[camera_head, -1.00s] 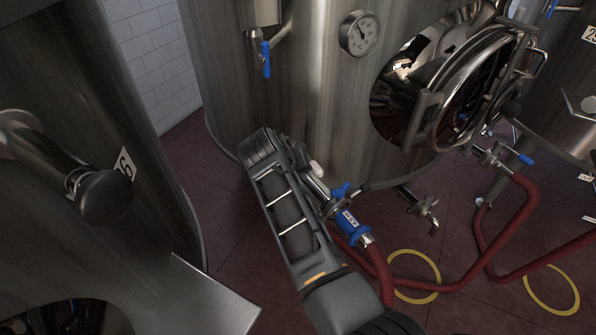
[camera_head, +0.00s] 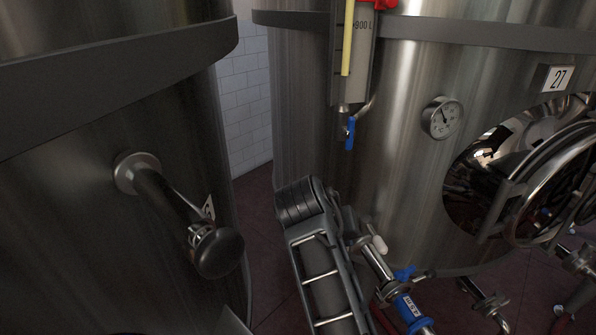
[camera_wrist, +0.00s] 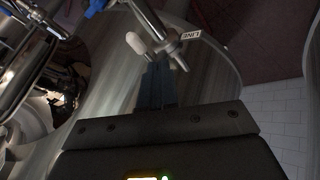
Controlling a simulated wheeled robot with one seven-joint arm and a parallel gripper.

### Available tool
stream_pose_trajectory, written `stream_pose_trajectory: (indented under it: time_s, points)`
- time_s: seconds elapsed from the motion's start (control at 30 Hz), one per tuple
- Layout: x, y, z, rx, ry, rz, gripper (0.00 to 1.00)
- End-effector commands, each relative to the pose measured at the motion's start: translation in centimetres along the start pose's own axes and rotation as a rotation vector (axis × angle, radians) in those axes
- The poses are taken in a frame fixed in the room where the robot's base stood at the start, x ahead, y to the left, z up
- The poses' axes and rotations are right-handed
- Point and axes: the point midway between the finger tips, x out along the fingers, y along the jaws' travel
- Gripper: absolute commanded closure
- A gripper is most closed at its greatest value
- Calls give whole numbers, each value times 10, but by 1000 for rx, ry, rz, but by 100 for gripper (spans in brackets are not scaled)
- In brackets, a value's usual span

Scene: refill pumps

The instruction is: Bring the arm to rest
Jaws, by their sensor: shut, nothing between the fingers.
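My arm (camera_head: 325,280) rises in the lower middle of the head view, in front of the tank marked 27. Its gripper end is hidden there. In the wrist view, my gripper (camera_wrist: 157,85) shows as two dark fingers, shut and empty. Its tips point toward a steel pipe piece with a white knob (camera_wrist: 138,42) and a "LINE" label (camera_wrist: 190,35). I cannot tell how near the fingers are to this pipe. In the head view, the white knob (camera_head: 378,243) is just right of my arm.
A steel tank (camera_head: 100,220) with a protruding black-capped handle (camera_head: 218,252) stands left of my arm. Tank 27 (camera_head: 390,180) has a gauge (camera_head: 442,117), a blue valve lever (camera_head: 350,132) and an open round hatch (camera_head: 540,180). A blue coupling (camera_head: 408,308) sits low, right of my arm.

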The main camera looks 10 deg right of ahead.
Motion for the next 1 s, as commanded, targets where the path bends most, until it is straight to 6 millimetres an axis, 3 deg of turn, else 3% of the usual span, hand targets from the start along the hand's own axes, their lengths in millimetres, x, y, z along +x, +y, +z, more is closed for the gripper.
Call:
stream_pose_trajectory:
  time_s: [0.23, 0.4, 0.53, 0.77, 1.0]
  points:
    - [38, 18, 32, -47, 87, 0, 100]
    - [73, 39, 77, -113, 210, -28, 100]
    - [87, 52, 115, -158, 295, -65, 100]
    - [86, 72, 188, -215, 432, -157, 100]
    - [52, 90, 266, -222, 556, -281, 100]
